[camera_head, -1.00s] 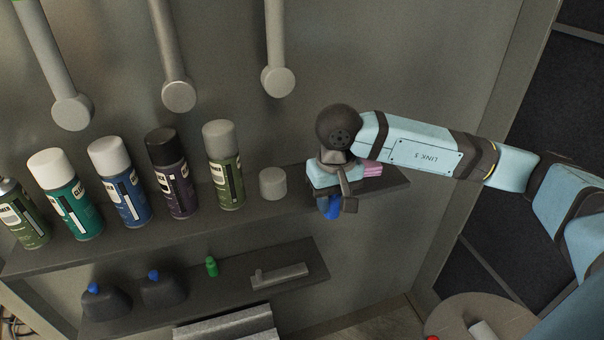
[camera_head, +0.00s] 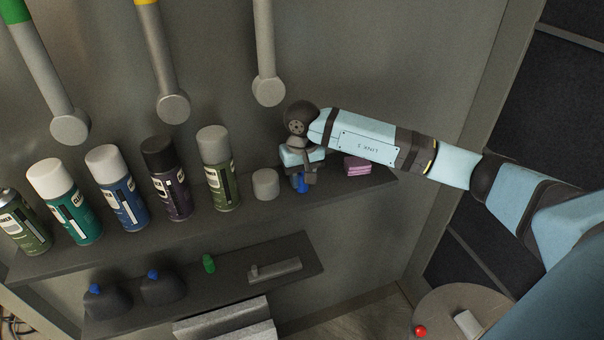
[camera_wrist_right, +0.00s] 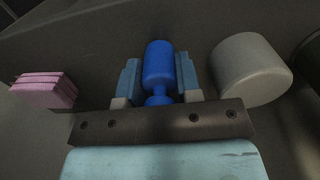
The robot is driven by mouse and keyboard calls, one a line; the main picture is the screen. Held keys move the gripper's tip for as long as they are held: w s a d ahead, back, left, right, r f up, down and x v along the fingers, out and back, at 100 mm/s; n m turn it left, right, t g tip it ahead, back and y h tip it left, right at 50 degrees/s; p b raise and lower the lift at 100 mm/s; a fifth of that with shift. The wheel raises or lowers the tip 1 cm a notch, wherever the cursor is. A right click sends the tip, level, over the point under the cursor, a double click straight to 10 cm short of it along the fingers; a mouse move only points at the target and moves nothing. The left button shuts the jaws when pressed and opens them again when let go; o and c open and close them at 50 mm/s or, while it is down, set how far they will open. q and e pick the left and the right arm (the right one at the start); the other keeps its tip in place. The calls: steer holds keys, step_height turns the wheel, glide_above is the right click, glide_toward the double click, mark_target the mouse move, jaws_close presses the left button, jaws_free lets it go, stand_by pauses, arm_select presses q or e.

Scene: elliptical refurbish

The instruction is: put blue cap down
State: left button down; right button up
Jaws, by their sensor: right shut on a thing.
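The blue cap (camera_head: 301,183) is a small blue piece with a rounded wide part and a narrow neck. It is between the fingers of my right gripper (camera_head: 303,181), at the upper shelf between the grey cylinder and the pink block. In the right wrist view the blue cap (camera_wrist_right: 159,70) stands between the two blue-grey fingers of my right gripper (camera_wrist_right: 157,82), which is shut on it. I cannot tell whether the cap touches the shelf. My left gripper is not in view.
On the upper shelf (camera_head: 130,233), a grey cylinder (camera_head: 265,184) is close left of the gripper, a pink block (camera_head: 357,166) to its right. Several spray cans (camera_head: 218,170) stand further left. The lower shelf (camera_head: 225,290) holds blue-topped dark bottles (camera_head: 161,288) and a green piece (camera_head: 208,264).

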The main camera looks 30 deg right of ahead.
steer(key=shift+f, duration=0.1)
steer(key=o, duration=0.9)
